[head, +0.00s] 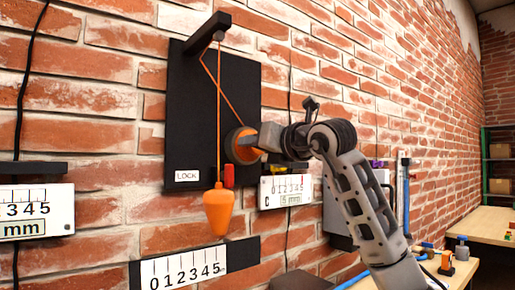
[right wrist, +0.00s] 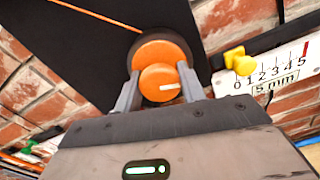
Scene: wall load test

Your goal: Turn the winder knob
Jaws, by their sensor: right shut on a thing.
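The winder knob (right wrist: 160,82) is an orange round knob with a white mark on its face, in front of a dark disc on the black wall board (head: 230,90). My right gripper (right wrist: 158,88) is shut on the knob, one finger on each side. In the head view the orange winder (head: 243,146) is partly hidden by my right gripper (head: 258,142). An orange cord (head: 219,110) runs from the winder up over the black arm at the top and down to a hanging orange plumb weight (head: 219,208). My left gripper is not in view.
A scale strip (head: 185,272) is below the weight. A red tab (head: 228,176) and a LOCK label (head: 187,176) are on the board's lower part. Another scale (head: 290,190) sits to the right, behind my arm. A wooden table (head: 485,225) stands at the right.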

